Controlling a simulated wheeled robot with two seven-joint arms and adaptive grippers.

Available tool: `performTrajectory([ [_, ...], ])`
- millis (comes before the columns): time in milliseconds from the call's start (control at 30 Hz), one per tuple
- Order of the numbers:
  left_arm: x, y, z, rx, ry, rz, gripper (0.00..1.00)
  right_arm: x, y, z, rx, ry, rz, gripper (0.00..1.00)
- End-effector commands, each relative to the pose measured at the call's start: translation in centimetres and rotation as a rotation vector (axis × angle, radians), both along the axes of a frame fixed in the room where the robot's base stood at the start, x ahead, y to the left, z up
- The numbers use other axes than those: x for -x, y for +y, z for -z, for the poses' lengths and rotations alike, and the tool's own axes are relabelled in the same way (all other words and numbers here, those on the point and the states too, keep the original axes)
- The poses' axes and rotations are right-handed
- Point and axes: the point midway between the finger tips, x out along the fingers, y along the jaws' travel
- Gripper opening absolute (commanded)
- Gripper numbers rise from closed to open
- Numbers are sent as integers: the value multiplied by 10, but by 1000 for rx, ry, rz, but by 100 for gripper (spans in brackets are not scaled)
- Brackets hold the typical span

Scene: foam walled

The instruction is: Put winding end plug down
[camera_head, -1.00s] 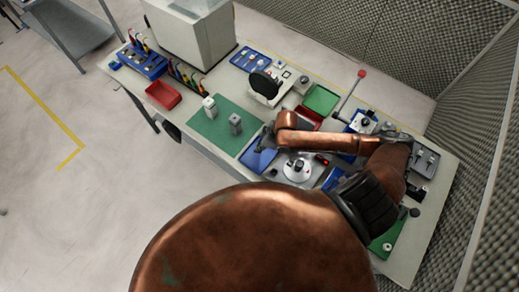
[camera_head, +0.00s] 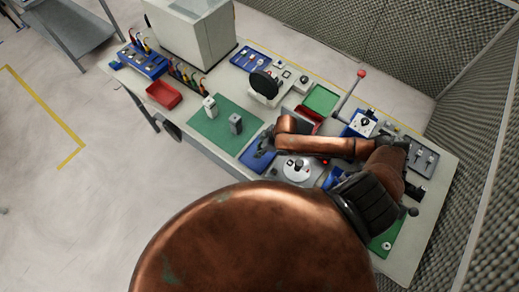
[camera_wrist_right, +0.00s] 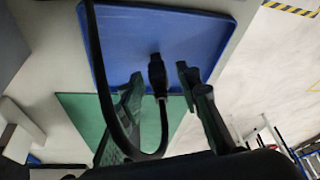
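The winding end plug (camera_wrist_right: 157,75) is a small black plug on a black cable that loops down to the left in the right wrist view. It is over the blue tray (camera_wrist_right: 190,30), and I cannot tell whether it touches the tray's surface. My right gripper (camera_wrist_right: 160,88) has its two fingers spread apart on either side of the plug, with gaps visible on both sides. In the head view my right gripper (camera_head: 264,143) is low over the blue tray (camera_head: 250,158), and the plug is too small to make out there. My left gripper is not in view.
A green mat (camera_head: 215,128) with two grey blocks lies left of the blue tray. A white round device (camera_head: 297,169) stands close to the right arm. A red bin (camera_head: 163,94) and a large grey machine (camera_head: 195,40) are farther away.

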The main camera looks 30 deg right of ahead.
Motion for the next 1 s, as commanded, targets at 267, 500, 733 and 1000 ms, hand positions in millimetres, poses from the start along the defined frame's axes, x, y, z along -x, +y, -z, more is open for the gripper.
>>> performTrajectory([
  [267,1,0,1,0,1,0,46,4,-5,-15,1,-1,0,31],
  [500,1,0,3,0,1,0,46,17,-18,-61,3,-1,-2,31],
  [733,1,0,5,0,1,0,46,28,-29,-98,2,-1,1,31],
  [1000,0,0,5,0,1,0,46,32,-32,-113,0,0,0,31],
])
